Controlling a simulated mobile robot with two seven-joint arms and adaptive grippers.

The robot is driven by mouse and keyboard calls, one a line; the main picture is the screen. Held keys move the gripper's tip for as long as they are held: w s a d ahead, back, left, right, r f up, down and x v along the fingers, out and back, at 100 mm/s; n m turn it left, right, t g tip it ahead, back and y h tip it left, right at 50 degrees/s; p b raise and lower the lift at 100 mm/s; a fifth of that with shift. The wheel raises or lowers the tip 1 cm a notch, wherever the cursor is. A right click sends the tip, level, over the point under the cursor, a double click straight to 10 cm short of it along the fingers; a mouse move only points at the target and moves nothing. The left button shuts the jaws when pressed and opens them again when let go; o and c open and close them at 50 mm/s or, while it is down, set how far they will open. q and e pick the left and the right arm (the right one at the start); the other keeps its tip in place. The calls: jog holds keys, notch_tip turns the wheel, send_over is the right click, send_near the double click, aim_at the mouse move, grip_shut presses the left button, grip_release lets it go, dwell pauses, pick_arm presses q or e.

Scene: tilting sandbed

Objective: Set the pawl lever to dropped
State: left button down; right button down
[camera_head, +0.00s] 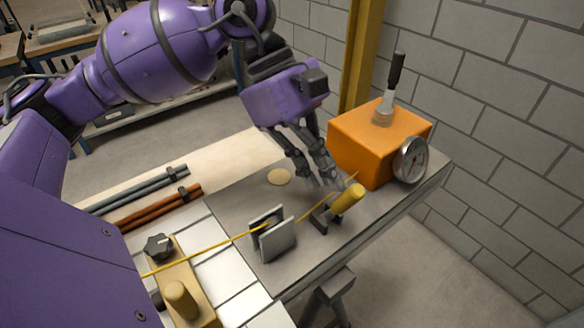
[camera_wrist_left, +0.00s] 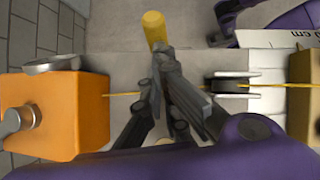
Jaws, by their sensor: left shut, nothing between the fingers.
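The pawl lever (camera_head: 348,198) has a thick yellow handle on a dark base and stands on the grey bench plate. Its handle leans up and to the right in the head view. In the left wrist view the yellow handle (camera_wrist_left: 154,28) shows just beyond the fingertips. My left gripper (camera_head: 328,183) is shut and empty, pointing down right beside the lever on its far side. In the left wrist view the fingers (camera_wrist_left: 160,58) are together and hide the lever's base. I cannot tell whether they touch the lever. My right gripper is not seen.
A yellow cord (camera_head: 200,260) runs through a grey pulley block (camera_head: 275,240) past the lever toward an orange box (camera_head: 375,145).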

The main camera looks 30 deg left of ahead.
pick_arm(q)
jog(key=v, duration=1.2)
dwell(0.4)
